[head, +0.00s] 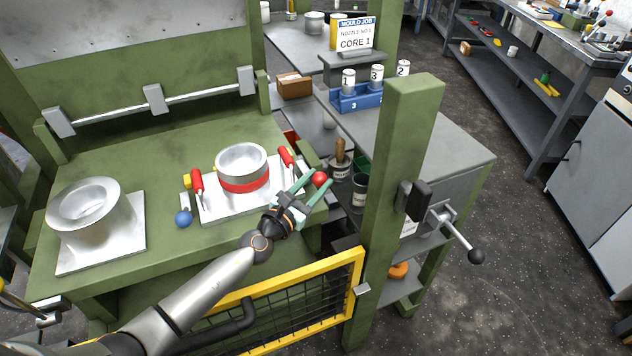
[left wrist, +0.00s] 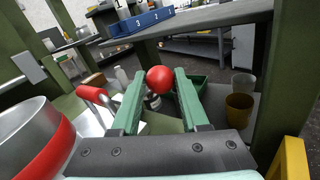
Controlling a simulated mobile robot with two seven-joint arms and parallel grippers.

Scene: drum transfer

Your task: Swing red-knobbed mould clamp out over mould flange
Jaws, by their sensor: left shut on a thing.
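The red-knobbed clamp's red ball (head: 320,179) is at the right edge of the green press bed. My left gripper (head: 312,180) has its green fingers on either side of this knob and is shut on it. The knob also shows between the fingertips in the left wrist view (left wrist: 160,79). The clamp's arm is mostly hidden behind the fingers. The mould (head: 242,168), a silver ring with a red band, stands on a square flange plate (head: 228,210) with two red handles. A blue-knobbed clamp (head: 183,217) sits at the plate's left.
A green post (head: 402,170) stands to the right of the gripper. A yellow-framed mesh guard (head: 300,306) is in front of the bed. A silver flanged funnel (head: 85,207) stands at the left. Cups and a wooden-handled tool (head: 340,152) are behind the knob.

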